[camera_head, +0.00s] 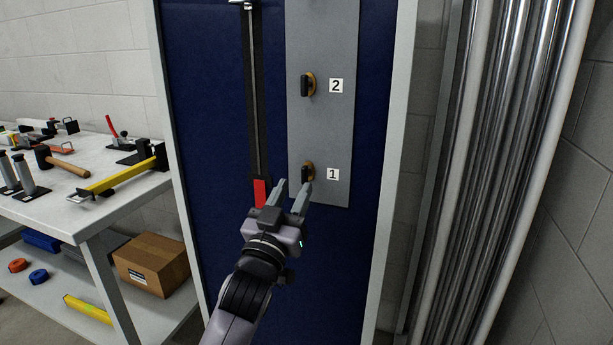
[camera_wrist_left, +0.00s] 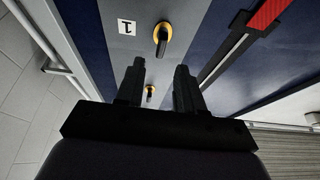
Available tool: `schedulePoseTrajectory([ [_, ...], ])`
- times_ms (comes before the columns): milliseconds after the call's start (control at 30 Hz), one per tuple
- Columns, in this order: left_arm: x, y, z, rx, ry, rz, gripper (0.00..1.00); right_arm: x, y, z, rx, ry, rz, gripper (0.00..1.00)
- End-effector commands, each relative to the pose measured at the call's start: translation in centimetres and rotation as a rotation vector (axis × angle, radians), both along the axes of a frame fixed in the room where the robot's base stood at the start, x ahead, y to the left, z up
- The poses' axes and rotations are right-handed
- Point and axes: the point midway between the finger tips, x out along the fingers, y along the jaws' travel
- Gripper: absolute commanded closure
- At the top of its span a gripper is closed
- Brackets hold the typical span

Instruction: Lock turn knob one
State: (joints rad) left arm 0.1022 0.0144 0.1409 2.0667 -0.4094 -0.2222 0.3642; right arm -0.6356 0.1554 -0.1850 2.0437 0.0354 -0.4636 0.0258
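Turn knob one (camera_head: 307,173) is a black grip on a yellow-orange round base, beside a white label "1" (camera_head: 332,174) low on a grey panel (camera_head: 319,130). Its grip looks roughly upright. In the left wrist view, which is upside down, knob one (camera_wrist_left: 162,38) shows beyond the fingertips. My left gripper (camera_head: 294,184) is open and empty, just below and left of knob one in the head view, apart from it as far as I can tell. Between its fingers in the wrist view (camera_wrist_left: 159,80) a second knob (camera_wrist_left: 150,91) shows farther off. My right gripper is not in view.
Knob two (camera_head: 308,84) with label "2" (camera_head: 336,86) is higher on the panel. A dark vertical slot with a red handle (camera_head: 260,192) runs left of the panel. A workbench (camera_head: 75,215) with tools stands at left; metal pipes (camera_head: 490,150) stand at right.

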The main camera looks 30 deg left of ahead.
Motion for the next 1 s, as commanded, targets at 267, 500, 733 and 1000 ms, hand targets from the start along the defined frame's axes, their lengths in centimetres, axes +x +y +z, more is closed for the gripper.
schedulePoseTrajectory([
  [267,3.4,0.8,1.5,0.001,-0.001,-0.001,0.63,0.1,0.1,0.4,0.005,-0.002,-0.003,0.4],
  [500,4.7,1.1,2.0,0.001,0.0,-0.001,0.63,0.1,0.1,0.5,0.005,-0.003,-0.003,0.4],
  [733,4.8,1.1,2.0,0.0,0.001,-0.001,0.63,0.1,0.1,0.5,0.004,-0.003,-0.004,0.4],
  [1000,4.8,1.1,2.0,0.0,0.001,-0.001,1.0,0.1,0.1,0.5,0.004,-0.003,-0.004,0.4],
])
